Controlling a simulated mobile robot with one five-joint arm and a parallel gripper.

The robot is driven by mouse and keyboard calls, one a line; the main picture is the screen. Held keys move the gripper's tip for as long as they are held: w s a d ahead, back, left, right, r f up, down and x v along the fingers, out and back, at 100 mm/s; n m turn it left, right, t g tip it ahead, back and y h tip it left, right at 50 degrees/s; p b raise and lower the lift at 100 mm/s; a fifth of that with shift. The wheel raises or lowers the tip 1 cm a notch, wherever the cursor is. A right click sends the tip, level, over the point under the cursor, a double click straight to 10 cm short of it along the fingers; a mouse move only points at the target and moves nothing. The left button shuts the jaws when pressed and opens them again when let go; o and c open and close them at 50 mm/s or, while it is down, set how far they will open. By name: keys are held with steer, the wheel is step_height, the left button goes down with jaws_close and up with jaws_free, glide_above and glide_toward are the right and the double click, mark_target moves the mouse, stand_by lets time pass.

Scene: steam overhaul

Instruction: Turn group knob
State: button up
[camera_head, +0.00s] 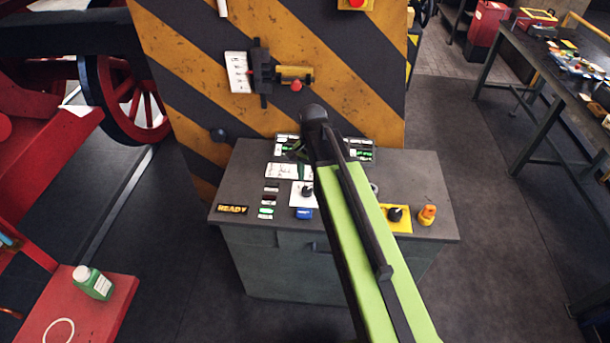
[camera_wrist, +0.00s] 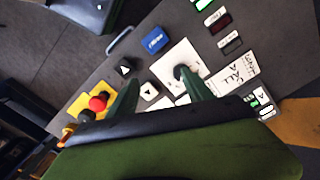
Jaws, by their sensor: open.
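A black rotary knob (camera_head: 307,190) stands on a white plate on the top of the grey console. It also shows in the wrist view (camera_wrist: 181,71), beside the tip of my gripper's right finger; I cannot tell whether they touch. My gripper (camera_wrist: 158,78) is open over the console, its two dark green fingers spread with nothing held between them. The knob is not centred between them. In the head view my arm hides most of the gripper. The label near the knob is not clearly readable, so I cannot confirm it is the group knob.
A blue button (camera_head: 304,213) sits in front of the knob. A yellow plate (camera_head: 402,226) with a black-topped control and an orange piece (camera_head: 427,214) stand at the console's right. A striped panel (camera_head: 350,110) rises behind. A workbench (camera_head: 530,65) is at far right.

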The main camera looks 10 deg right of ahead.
mark_target(307, 189)
steer(key=w+r+m+p, duration=0.4)
steer(key=w+r+m, duration=0.2)
steer(key=w+m, duration=0.1)
steer(key=f+b, duration=1.1)
steer(key=b, duration=0.1)
steer(key=f+b, duration=0.6)
steer(key=shift+s+f, duration=0.25)
steer(key=shift+f, duration=0.1)
steer(key=shift+r, duration=0.15)
